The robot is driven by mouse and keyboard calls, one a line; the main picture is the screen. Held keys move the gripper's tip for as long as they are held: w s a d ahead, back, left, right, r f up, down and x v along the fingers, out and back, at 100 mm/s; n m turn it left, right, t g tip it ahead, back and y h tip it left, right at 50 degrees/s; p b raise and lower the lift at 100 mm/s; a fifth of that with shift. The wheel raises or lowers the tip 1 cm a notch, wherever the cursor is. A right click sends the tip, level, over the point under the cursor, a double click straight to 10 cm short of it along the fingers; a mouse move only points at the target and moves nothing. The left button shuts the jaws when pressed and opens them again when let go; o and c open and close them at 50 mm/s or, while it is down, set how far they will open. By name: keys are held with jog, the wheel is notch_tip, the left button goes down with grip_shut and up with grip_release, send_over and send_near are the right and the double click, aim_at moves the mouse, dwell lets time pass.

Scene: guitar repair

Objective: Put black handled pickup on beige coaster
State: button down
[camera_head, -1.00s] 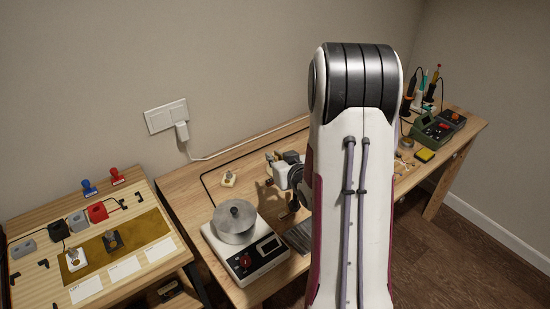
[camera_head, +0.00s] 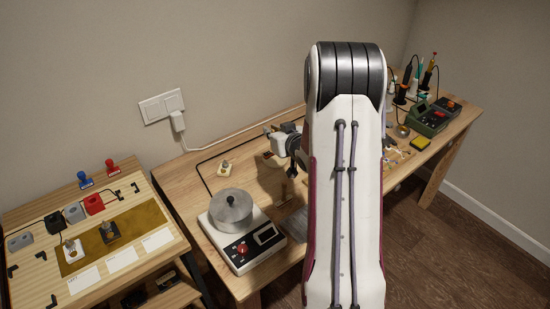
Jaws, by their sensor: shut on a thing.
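My gripper (camera_head: 290,172) is partly seen beside the left edge of my arm, low over the middle of the workbench. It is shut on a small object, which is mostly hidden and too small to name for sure. A small dark piece with an upright handle (camera_head: 109,232) stands on the brown mat of the left board. A white piece with a knob (camera_head: 72,250) stands left of it. A small cream piece with a knob (camera_head: 224,168) sits on the bench behind the metal pot. I cannot make out a beige coaster for sure; my arm hides part of the bench.
A metal pot (camera_head: 231,211) stands on a white device (camera_head: 244,246) just left of my arm. Red (camera_head: 94,204) and grey blocks stand on the left board (camera_head: 40,285). Soldering tools and a green device (camera_head: 428,120) fill the bench's right end. A cable runs along the back.

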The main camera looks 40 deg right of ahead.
jog(key=w+d+r, duration=0.1)
jog(key=w+d, duration=0.4)
jog(key=shift+w+d+r, duration=0.15)
jog(key=shift+w+r, duration=0.05)
jog(key=shift+r, duration=0.2)
jog(key=shift+f, duration=0.15)
jog(key=shift+f, duration=2.95)
jog(key=shift+f, duration=0.1)
jog(key=shift+f, duration=1.8)
jog(key=shift+f, duration=0.1)
jog(key=c, duration=2.1)
grip_release()
